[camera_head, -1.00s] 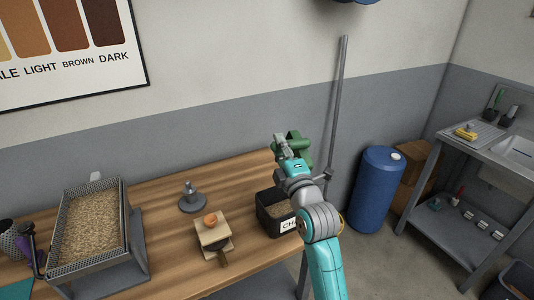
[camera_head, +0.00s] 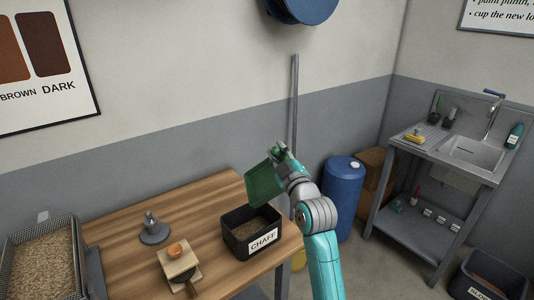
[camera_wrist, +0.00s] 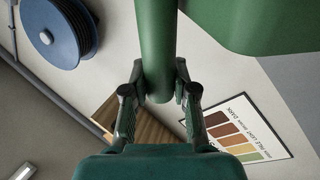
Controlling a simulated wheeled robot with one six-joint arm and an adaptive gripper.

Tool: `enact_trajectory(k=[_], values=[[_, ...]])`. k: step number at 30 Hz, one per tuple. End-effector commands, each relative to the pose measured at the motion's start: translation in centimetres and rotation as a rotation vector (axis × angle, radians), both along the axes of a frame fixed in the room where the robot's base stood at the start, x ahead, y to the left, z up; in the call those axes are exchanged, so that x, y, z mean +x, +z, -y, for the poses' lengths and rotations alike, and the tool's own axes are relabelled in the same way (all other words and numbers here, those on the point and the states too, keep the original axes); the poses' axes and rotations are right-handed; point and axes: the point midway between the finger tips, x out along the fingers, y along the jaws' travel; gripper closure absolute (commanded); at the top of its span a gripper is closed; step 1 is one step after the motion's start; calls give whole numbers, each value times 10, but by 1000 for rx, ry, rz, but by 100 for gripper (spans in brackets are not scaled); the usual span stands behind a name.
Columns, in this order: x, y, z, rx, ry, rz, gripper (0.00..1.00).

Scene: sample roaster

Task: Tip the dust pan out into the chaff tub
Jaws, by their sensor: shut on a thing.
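The green dust pan (camera_head: 264,184) is in my gripper (camera_head: 281,150), tilted steeply above the chaff tub. In the wrist view my gripper (camera_wrist: 158,98) is shut on the pan's round green handle (camera_wrist: 157,45). The black chaff tub (camera_head: 237,246), labelled CHAFF, stands upright on the right end of the wooden table, with brownish chaff in it. The pan's lower edge is over the back part of the tub; I cannot tell whether it touches the rim. No falling dust is visible.
A small wooden block stand (camera_head: 178,262) with an orange cup and a grey tamper-like tool (camera_head: 154,230) stand left of the tub. A mesh tray of beans (camera_head: 42,258) is at far left. A grey pole (camera_head: 294,110) rises behind; a blue drum (camera_head: 343,190) stands right.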

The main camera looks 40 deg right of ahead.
Motion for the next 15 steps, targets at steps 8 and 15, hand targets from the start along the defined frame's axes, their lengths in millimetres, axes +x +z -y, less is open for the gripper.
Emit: enact_trajectory(k=[8, 15], values=[[-3, -11, 35, 205, -3, 18, 100], [-5, -36, 53, 382, -2, 31, 100]])
